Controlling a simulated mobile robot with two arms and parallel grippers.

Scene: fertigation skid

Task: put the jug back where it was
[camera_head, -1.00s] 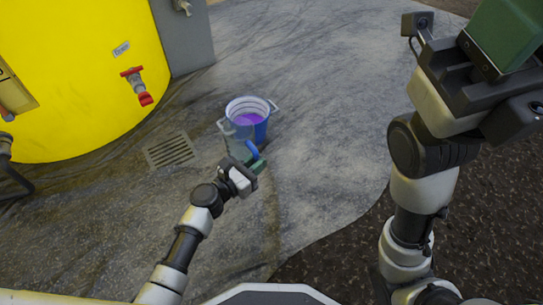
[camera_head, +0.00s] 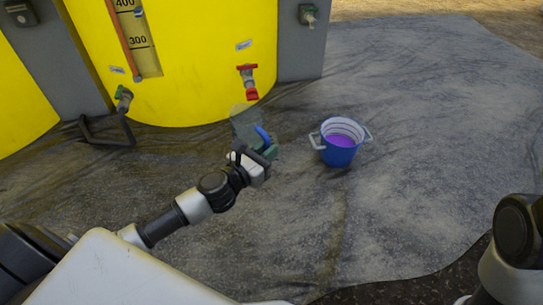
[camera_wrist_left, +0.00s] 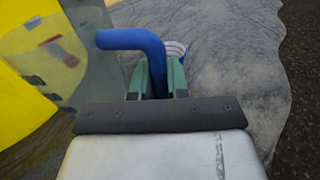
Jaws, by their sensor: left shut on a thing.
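The jug (camera_head: 244,124) is clear and see-through, with a blue handle (camera_head: 263,134). My left gripper (camera_head: 267,153) is shut on the handle and holds the jug roughly upright, in front of the yellow tank in the head view. In the left wrist view the green fingertips (camera_wrist_left: 157,80) close around the blue handle (camera_wrist_left: 135,40), and the jug's clear wall (camera_wrist_left: 92,55) is on the left. Whether the jug holds any liquid is hard to tell. My right arm shows at the lower right edge of the head view, but its gripper is out of view.
A blue bucket (camera_head: 339,155) with purple liquid stands on the floor to the right of the jug. The yellow tank (camera_head: 200,80) has a red-handled tap (camera_head: 248,82) and a green-handled valve (camera_head: 123,98). A black pipe (camera_head: 105,140) runs low at left. The grey sheet (camera_head: 420,150) is clear at right.

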